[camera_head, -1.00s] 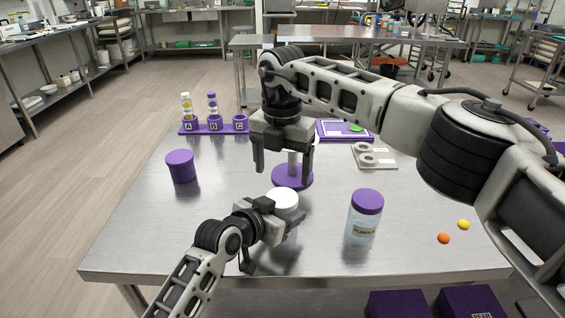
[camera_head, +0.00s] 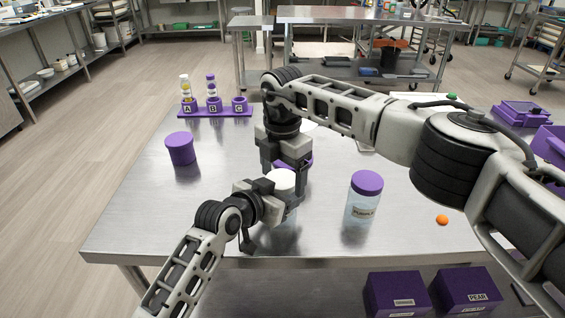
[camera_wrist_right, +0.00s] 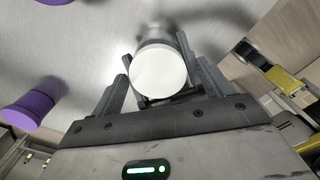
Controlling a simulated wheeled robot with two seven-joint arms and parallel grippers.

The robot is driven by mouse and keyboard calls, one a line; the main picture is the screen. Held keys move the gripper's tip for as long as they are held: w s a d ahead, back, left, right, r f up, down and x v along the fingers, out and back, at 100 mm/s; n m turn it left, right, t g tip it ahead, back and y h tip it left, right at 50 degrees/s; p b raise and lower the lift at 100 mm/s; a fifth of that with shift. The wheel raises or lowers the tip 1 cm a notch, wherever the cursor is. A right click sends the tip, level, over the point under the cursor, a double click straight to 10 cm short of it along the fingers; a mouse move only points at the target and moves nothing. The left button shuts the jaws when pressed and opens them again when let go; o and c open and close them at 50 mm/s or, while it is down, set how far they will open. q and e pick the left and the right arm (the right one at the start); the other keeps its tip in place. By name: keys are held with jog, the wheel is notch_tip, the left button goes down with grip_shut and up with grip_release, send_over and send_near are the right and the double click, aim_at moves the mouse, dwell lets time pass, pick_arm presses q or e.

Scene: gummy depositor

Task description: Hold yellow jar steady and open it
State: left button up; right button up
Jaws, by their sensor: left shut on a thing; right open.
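A clear jar with a white lid (camera_head: 282,180) stands on the steel table in the head view; no label shows, so I cannot tell that it is the yellow jar. My left gripper (camera_head: 276,208) is shut on the jar's body from the left. My right gripper (camera_head: 284,178) points down over the jar, open, with its fingers either side of the lid. In the right wrist view the round white lid (camera_wrist_right: 158,72) sits between the open fingers of that gripper (camera_wrist_right: 160,85); whether they touch it I cannot tell.
A purple-lidded jar (camera_head: 364,200) labelled purple stands close to the right. A purple cup (camera_head: 180,149) and a purple rack (camera_head: 214,110) with two vials are at left. An orange ball (camera_head: 442,220) lies at right. The front left of the table is clear.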

jog(key=c, duration=1)
jog(key=n, duration=1)
jog(key=o, duration=1.1)
jog(key=shift+a, duration=0.1)
jog(key=shift+r, duration=0.1)
